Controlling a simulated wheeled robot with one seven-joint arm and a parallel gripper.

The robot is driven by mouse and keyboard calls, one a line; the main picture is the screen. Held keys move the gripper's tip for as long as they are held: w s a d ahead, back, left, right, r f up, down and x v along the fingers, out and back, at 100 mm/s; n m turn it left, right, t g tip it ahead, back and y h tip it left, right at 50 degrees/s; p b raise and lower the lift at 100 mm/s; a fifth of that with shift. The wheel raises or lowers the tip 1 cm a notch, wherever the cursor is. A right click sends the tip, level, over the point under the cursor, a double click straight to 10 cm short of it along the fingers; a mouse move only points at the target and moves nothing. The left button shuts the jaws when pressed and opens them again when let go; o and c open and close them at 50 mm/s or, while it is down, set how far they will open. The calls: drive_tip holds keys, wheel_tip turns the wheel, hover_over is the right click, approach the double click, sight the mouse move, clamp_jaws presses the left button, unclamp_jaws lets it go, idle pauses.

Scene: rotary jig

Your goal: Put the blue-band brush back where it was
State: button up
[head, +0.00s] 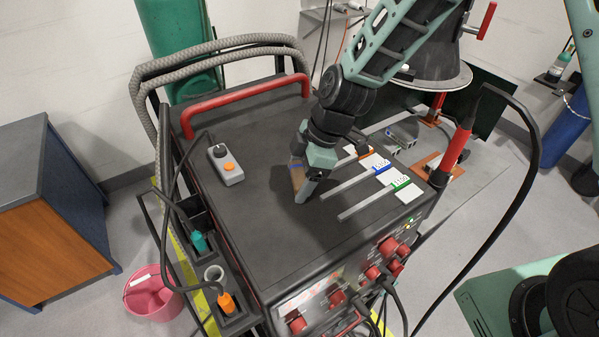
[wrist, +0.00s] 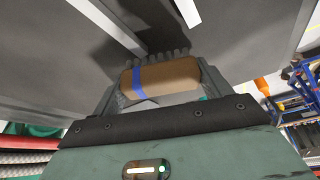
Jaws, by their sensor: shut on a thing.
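The blue-band brush (head: 297,177) has a brown wooden body with a blue band around it. My gripper (head: 304,183) is shut on it, low over the dark top of the welding cart (head: 255,215). In the wrist view the brush (wrist: 180,77) lies crosswise between the fingers, its blue band left of its middle. Whether it touches the top I cannot tell. To the right on the cart top are white cards with an orange, a blue (head: 382,167) and a green (head: 402,187) mark. Pale strips run left from the cards; my gripper partly hides that area.
A grey box with an orange button (head: 227,165) lies on the cart's left part. A red handle (head: 245,103) crosses its back edge. A black cable with a red torch handle (head: 456,146) stands at the right. The cart's front left top is clear.

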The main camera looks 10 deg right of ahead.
drive_tip(key=shift+f, duration=0.35)
drive_tip(key=shift+f, duration=0.15)
drive_tip(key=o, duration=1)
drive_tip(key=shift+o, duration=0.2)
